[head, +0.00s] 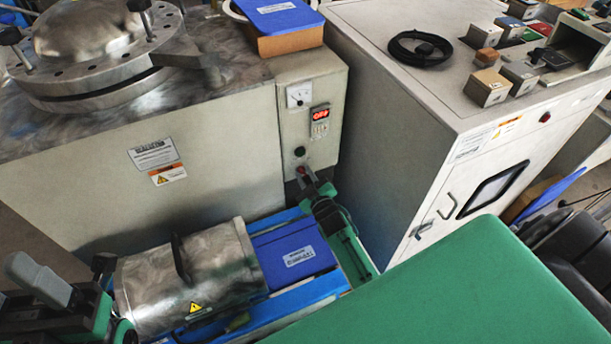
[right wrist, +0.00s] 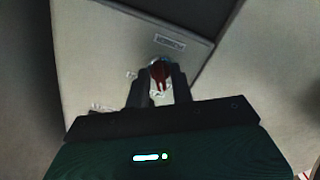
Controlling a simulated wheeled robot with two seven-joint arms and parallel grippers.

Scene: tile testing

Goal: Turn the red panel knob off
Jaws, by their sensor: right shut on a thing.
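The red panel knob (head: 302,171) sits low on the cream machine's narrow front panel (head: 322,145), below a black knob (head: 300,152). It also shows as a dark red shape in the right wrist view (right wrist: 160,74). My right gripper (head: 306,178) reaches up to the panel and is shut on the red knob, with a finger on either side (right wrist: 161,84). The fingers partly hide the knob, and its pointer setting is not clear. My left gripper (head: 40,280) is at the lower left, away from the panel; its fingertips are not clear enough to judge.
Above the knob are a red-lit display (head: 320,114) and a dial gauge (head: 299,95). A metal cylinder (head: 185,275) and blue box (head: 290,253) lie below and left of my right arm. A large cream cabinet (head: 400,150) stands close on the right.

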